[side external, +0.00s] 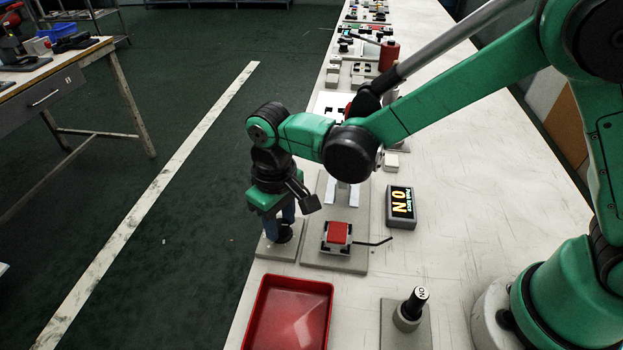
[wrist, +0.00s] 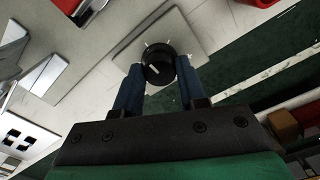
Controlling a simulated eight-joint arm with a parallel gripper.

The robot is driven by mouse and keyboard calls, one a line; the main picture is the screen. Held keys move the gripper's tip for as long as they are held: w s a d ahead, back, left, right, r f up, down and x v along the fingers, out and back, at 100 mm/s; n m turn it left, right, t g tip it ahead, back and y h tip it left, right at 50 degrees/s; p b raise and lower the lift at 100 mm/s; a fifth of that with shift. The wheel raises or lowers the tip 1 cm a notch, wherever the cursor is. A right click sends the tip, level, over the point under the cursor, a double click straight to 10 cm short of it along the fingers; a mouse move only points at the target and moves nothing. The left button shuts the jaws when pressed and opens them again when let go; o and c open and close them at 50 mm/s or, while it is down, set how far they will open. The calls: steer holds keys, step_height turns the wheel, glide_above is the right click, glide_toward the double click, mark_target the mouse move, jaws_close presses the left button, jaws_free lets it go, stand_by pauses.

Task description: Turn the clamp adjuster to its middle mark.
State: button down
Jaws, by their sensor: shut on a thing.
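The clamp adjuster is a round black knob (wrist: 158,62) with a white pointer line, on a light grey plate (wrist: 190,22). Small pale marks show around the knob; which one the pointer meets is too small to tell. In the side external view the knob (side external: 284,234) stands at the left edge of the bench, mostly hidden behind my gripper's fingers. My gripper (side external: 285,214) points down over it. In the wrist view the two blue fingers of my gripper (wrist: 159,80) are shut on the knob, one on each side.
Right of the adjuster is a fixture with a red block (side external: 338,232) and a thin black lever. A red tray (side external: 289,314) and a black-topped knob (side external: 413,302) are nearer the camera. Several fixtures line the bench farther back.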

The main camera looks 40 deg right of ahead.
mark_target(281, 224)
steer(key=shift+c, duration=2.4)
jaws_free()
steer(key=shift+r, duration=2.8)
steer(key=shift+d+r, duration=0.15)
steer(key=shift+r, duration=0.05)
steer(key=d+r+m+t+y, duration=0.3)
steer(key=d+r+t, duration=0.3)
steer(key=d+r, duration=0.25)
steer(key=s+d+f+t+h, duration=0.1)
steer(key=s+d+f+h, duration=0.2)
steer(key=s+d, duration=0.3)
steer(key=shift+s+d+m, duration=0.2)
steer(key=shift+d+m, duration=0.1)
steer(key=shift+d, duration=0.7)
